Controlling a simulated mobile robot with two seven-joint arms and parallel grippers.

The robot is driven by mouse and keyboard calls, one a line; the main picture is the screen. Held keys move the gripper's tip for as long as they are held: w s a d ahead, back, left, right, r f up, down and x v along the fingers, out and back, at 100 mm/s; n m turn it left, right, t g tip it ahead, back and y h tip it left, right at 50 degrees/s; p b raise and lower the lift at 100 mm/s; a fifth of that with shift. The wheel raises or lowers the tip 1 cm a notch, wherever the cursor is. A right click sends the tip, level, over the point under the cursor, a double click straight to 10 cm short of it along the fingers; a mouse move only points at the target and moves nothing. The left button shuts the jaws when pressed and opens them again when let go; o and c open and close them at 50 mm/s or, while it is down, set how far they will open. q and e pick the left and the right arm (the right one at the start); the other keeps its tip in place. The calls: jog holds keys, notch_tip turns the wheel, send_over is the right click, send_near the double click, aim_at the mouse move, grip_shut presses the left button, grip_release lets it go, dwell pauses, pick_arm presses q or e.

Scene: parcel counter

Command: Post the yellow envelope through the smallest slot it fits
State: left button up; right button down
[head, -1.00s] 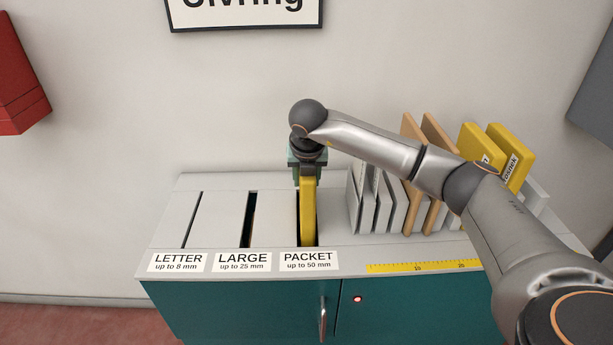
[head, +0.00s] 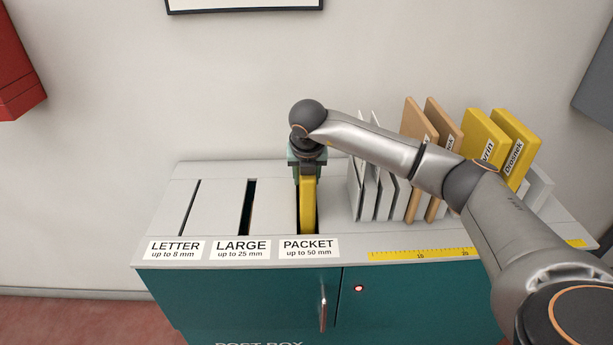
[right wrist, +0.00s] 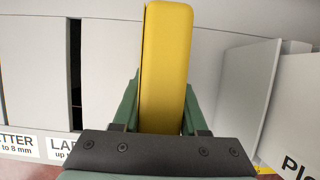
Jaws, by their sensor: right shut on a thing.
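The yellow envelope (head: 308,207) stands upright, edge toward me, at the PACKET slot (head: 298,210), its lower part down at the slot opening. My right gripper (head: 307,172) is shut on its upper end, above the counter. In the right wrist view the envelope (right wrist: 166,70) sits between the two green fingers (right wrist: 160,112). The LARGE slot (head: 248,207) and the narrower LETTER slot (head: 190,208) are empty to the left. How deep the envelope sits in the slot is hard to tell. My left gripper is not in view.
Right of the slots a rack holds white envelopes (head: 369,195), brown ones (head: 416,150) and two more yellow ones (head: 514,150), close beside my right arm. A yellow ruler (head: 420,254) lies along the front edge. The counter left of the envelope is clear.

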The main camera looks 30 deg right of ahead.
jog(key=shift+c, duration=2.2)
grip_release()
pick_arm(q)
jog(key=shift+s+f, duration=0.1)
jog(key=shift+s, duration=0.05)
pick_arm(e)
jog(key=shift+o, duration=0.4)
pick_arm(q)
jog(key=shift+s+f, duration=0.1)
pick_arm(e)
jog(key=shift+r, duration=0.1)
jog(key=v, duration=1.2)
jog(key=shift+s+a+r, duration=0.15)
jog(key=shift+r, duration=0.05)
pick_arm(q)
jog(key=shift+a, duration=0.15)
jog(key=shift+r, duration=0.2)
